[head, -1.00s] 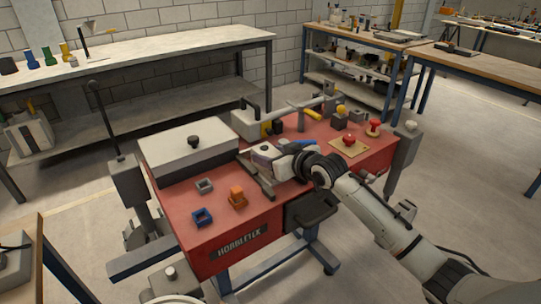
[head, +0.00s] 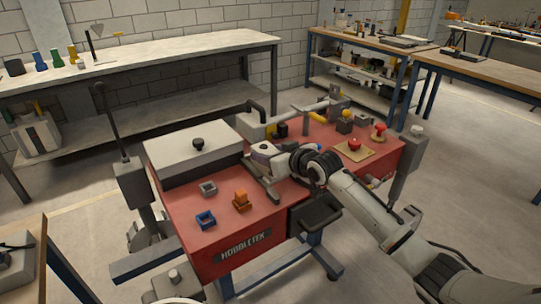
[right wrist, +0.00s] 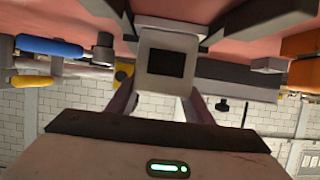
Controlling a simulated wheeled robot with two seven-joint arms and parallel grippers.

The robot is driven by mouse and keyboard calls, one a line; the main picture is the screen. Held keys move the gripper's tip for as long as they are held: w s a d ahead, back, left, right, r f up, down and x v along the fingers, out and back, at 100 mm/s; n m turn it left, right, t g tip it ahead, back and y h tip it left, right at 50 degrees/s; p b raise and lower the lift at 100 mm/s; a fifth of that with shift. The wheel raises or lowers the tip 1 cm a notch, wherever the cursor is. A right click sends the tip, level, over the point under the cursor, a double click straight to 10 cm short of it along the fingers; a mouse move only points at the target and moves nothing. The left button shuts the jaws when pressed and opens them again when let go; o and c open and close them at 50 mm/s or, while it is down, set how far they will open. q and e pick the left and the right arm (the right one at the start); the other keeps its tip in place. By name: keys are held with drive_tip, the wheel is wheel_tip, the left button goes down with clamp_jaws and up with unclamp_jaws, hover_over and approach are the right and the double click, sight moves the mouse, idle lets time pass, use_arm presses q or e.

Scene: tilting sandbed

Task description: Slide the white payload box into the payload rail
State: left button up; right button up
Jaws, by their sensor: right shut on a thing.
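The white payload box (right wrist: 148,65), with a dark square panel on its face, sits between the fingers of my right gripper (right wrist: 160,104) in the right wrist view. My right gripper (head: 266,152) is shut on it over the red bench top in the head view, where the gripper hides most of the box. The payload rail (head: 262,183) is a pair of grey bars on the red top, beside the grey lidded box. Grey rail-like bars flank the payload box in the right wrist view. I cannot tell how far it is inside them. My left gripper is not in view.
The grey lidded box (head: 190,155) stands left of the rail. A blue block (head: 205,220), an orange block (head: 241,201) and a grey block (head: 208,189) lie in front. A red button on a tan plate (head: 354,149) is at the right. Pipework lies behind.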

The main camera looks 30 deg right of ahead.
drive_tip(key=shift+w+r, duration=0.15)
drive_tip(key=shift+w, duration=0.05)
idle(0.3)
drive_tip(key=shift+w, duration=0.6)
drive_tip(key=o, duration=1.4)
drive_tip(key=shift+o, duration=0.7)
drive_tip(key=shift+f, duration=0.25)
drive_tip(key=o, duration=0.5)
drive_tip(key=shift+r, duration=0.15)
